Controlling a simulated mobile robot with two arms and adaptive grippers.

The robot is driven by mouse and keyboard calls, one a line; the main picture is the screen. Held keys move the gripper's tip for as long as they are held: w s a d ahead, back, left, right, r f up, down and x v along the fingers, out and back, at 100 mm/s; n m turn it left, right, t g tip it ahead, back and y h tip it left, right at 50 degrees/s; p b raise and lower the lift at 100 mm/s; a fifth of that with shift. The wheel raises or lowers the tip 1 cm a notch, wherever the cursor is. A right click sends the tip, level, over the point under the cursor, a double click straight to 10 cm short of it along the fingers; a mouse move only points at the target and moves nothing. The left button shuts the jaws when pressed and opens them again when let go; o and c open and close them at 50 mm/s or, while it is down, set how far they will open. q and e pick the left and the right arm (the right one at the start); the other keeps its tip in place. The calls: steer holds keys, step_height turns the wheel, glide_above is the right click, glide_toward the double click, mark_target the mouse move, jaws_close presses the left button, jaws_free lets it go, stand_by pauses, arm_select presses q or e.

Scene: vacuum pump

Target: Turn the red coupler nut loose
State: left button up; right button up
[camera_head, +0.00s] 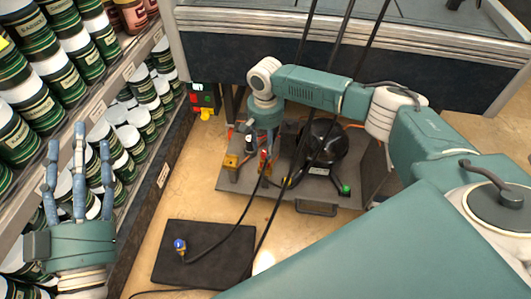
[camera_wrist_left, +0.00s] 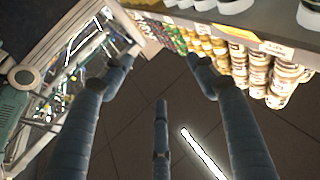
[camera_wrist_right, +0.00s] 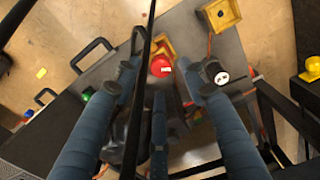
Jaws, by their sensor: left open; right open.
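A round red piece with a small white mark, which looks like the red coupler nut (camera_wrist_right: 161,66), sits by a yellow bracket on the grey plate. In the right wrist view it lies between and just beyond the fingertips of my right gripper (camera_wrist_right: 158,80). That gripper is open and points down at it; I cannot tell whether a finger touches it. In the head view the right hand hangs over the plate's left part, and its fingers are hard to make out. My left gripper (camera_head: 79,145) is open and empty in front of the shelves.
A black pump (camera_head: 322,148) stands on the grey plate (camera_head: 312,196). Dark hoses hang across the workspace. Shelves of cans (camera_head: 110,140) stand at the left.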

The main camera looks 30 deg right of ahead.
mark_target(265, 152)
arm_select(q)
steer(key=s+r+t+h+b, duration=0.1)
steer(key=s+r+t, duration=0.3)
steer(key=r, duration=0.4)
steer(key=shift+s+a+h, duration=0.15)
steer(key=shift+s+h, duration=0.15)
steer(key=shift+s, duration=0.05)
arm_select(e)
step_height(265, 152, down, 4)
jaws_close()
